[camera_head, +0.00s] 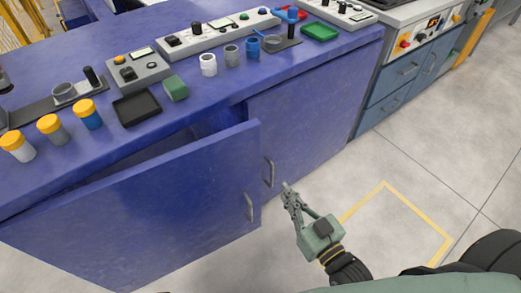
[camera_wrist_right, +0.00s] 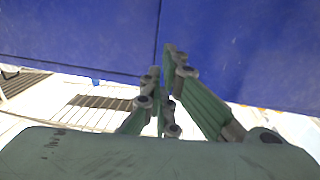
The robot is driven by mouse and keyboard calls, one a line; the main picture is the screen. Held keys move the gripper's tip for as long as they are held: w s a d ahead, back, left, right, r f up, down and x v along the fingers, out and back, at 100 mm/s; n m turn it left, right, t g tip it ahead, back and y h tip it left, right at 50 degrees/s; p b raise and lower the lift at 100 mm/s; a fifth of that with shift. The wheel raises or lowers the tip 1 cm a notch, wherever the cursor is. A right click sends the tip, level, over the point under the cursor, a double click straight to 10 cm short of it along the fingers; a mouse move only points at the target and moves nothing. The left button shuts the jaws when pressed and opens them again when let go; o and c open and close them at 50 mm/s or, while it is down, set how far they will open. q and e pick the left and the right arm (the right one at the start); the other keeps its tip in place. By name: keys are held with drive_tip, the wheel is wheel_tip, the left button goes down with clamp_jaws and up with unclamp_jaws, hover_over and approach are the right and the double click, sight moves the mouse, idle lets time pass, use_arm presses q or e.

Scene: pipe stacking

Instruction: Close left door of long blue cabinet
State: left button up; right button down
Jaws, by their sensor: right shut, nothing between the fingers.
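The long blue cabinet (camera_head: 300,95) runs across the head view. Its left door (camera_head: 150,205) stands partly open, swung out from the front, with a grey handle (camera_head: 250,207) near its free edge. The right door (camera_head: 305,125) looks closed and has its own handle (camera_head: 268,172). My right gripper (camera_head: 288,189) is shut and empty, just right of the left door's free edge and in front of the right door. In the right wrist view its fingers (camera_wrist_right: 163,68) point at blue panels (camera_wrist_right: 230,50) with a vertical seam between them; contact cannot be told. My left gripper is not in view.
The cabinet top holds yellow-capped jars (camera_head: 50,128), a black tray (camera_head: 137,107), a green block (camera_head: 175,89), cups (camera_head: 208,65) and control boxes (camera_head: 140,70). A grey-blue drawer unit (camera_head: 405,80) stands at right. The floor at right (camera_head: 400,160) is clear, with a yellow marking (camera_head: 415,210).

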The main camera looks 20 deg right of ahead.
sight(260, 153)
drive_tip(key=b+x, duration=0.1)
drive_tip(key=x, duration=1.1)
drive_tip(key=shift+w, duration=0.1)
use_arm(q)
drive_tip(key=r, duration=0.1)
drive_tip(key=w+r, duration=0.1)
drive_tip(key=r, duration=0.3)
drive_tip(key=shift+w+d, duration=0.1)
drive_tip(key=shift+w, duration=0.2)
use_arm(e)
drive_tip(key=shift+w+a, duration=0.15)
drive_tip(key=shift+w, duration=0.25)
